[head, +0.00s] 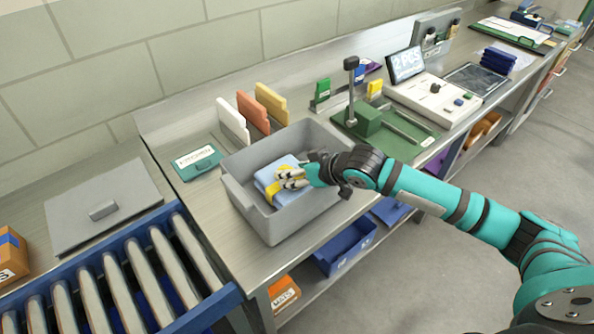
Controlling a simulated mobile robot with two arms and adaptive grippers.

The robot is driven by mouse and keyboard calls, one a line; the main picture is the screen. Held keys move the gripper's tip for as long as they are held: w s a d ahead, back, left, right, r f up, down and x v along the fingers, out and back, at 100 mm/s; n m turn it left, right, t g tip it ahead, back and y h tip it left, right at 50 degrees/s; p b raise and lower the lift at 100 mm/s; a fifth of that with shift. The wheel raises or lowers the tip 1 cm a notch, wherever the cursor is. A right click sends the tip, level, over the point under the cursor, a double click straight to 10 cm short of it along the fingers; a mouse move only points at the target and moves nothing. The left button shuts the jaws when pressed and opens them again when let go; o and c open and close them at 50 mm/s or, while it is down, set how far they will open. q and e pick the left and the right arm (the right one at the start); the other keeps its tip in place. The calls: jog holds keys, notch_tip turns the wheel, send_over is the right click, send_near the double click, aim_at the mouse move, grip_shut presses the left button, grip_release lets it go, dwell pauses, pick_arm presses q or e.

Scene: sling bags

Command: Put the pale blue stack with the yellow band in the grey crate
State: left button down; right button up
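The pale blue stack (267,182) with its yellow band (272,193) is inside the grey crate (235,192), within its walls. My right gripper (284,178) reaches into the crate from the right, with its fingertips at the top and right side of the stack, over the band. The fingers hide part of the stack, and I cannot tell whether they grip it or only lie against it. I cannot see whether the stack rests on the crate floor. My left gripper is not in view.
Upright white, orange and yellow boards (250,112) stand behind the crate, with a green-edged label card (197,161) to its left. A green press-like fixture (368,120) is close on the right. A roller conveyor (135,275) lies at lower left.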

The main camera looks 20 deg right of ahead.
jog(key=v, duration=1.2)
